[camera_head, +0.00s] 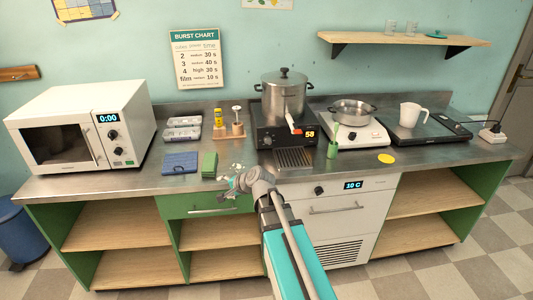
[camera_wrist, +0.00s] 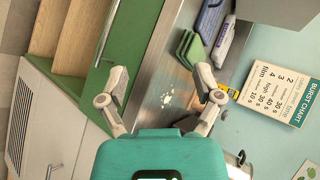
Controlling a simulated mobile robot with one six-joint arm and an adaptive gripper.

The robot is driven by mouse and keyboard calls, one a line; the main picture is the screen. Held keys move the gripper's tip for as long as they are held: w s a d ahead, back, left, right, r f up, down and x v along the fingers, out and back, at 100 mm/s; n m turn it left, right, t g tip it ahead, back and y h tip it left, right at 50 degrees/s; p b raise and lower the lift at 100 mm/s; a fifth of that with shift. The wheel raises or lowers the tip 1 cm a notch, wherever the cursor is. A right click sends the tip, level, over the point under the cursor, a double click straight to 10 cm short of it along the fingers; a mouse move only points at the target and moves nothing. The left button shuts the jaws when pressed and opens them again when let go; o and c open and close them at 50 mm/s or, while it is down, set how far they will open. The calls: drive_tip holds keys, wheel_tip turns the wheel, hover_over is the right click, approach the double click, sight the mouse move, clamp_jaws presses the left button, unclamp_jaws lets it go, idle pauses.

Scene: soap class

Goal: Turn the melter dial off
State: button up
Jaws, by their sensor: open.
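The melter (camera_head: 273,136) is a black box with a large lidded steel pot (camera_head: 284,95) on top, at the back middle of the counter in the head view. A small dial (camera_head: 267,140) shows on its front, left of a yellow display reading 58. The dial's setting is too small to tell. My gripper (camera_head: 232,184) is over the front edge of the counter, left of the melter and apart from it. In the wrist view my gripper (camera_wrist: 162,74) has its fingers spread with nothing between them.
A steel grate (camera_head: 295,160) lies before the melter. A microwave (camera_head: 84,128) stands at the left. A hot plate (camera_head: 356,137) with a pan stands right. A green block (camera_head: 209,164) and blue mat (camera_head: 180,163) lie near my gripper. White flakes are scattered on the counter.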

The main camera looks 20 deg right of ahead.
sight(269, 142)
drive_tip(key=w+d+m+t+h+b, duration=0.1)
drive_tip(key=w+d+m+t+b, duration=0.1)
drive_tip(key=d+m, duration=0.2)
drive_tip(key=w+d+m+t+h+b, duration=0.1)
drive_tip(key=w+d+m+t+b, duration=0.1)
drive_tip(key=w+d+m, duration=0.1)
drive_tip(key=w+d+m+t+b, duration=0.2)
drive_tip(key=d+m, duration=0.2)
drive_tip(key=m, duration=0.1)
drive_tip(key=shift+w+d+h, duration=0.3)
drive_tip(key=shift+w+h, duration=0.1)
drive_tip(key=d+m+h+b, duration=0.1)
drive_tip(key=d+m+h, duration=0.1)
drive_tip(key=d+m, duration=0.2)
drive_tip(key=d+m+t+h+b, duration=0.1)
drive_tip(key=d+m+h, duration=0.1)
drive_tip(key=d+m, duration=0.1)
drive_tip(key=w+d+m+t+h+b, duration=0.1)
drive_tip(key=d+m+h+b, duration=0.1)
drive_tip(key=d+m, duration=0.2)
drive_tip(key=shift+d+f+m+h, duration=0.3)
drive_tip(key=shift+d+f, duration=0.1)
drive_tip(key=shift+d, duration=0.15)
drive_tip(key=shift+w, duration=0.1)
drive_tip(key=x, duration=1.3)
drive_tip(key=shift+w, duration=0.35)
